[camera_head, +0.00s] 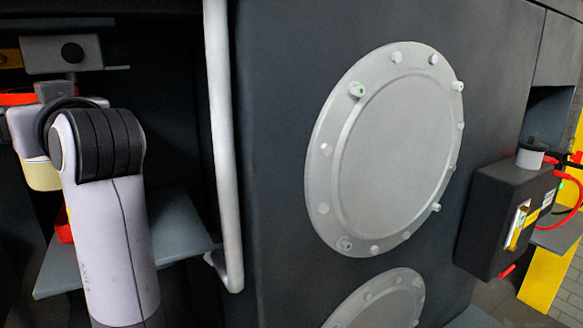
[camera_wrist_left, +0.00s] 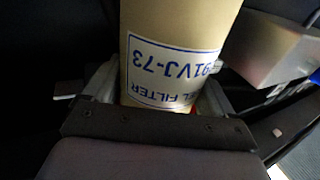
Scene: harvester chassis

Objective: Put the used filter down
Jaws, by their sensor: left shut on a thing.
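The used filter (camera_wrist_left: 165,70) is a tan cylinder with a white label and blue print reading "FILTER" and "91VJ-73" in the left wrist view. My left gripper (camera_wrist_left: 155,96) is shut around it, one finger on each side. An orange-red edge shows at its base between the fingers. In the head view my left arm reaches into the dark bay at the left and hides most of the gripper. A cream piece, probably the filter (camera_head: 41,174), shows beside the wrist, above a grey shelf (camera_head: 180,226). Whether it touches anything is hidden. My right gripper is not in view.
A pale vertical handrail (camera_head: 222,140) stands just right of my left arm. A dark panel with a round bolted cover (camera_head: 390,150) fills the middle. A black box (camera_head: 505,215) with red cables is at the right. A pale box-like thing (camera_wrist_left: 270,52) is at the wrist view's upper right.

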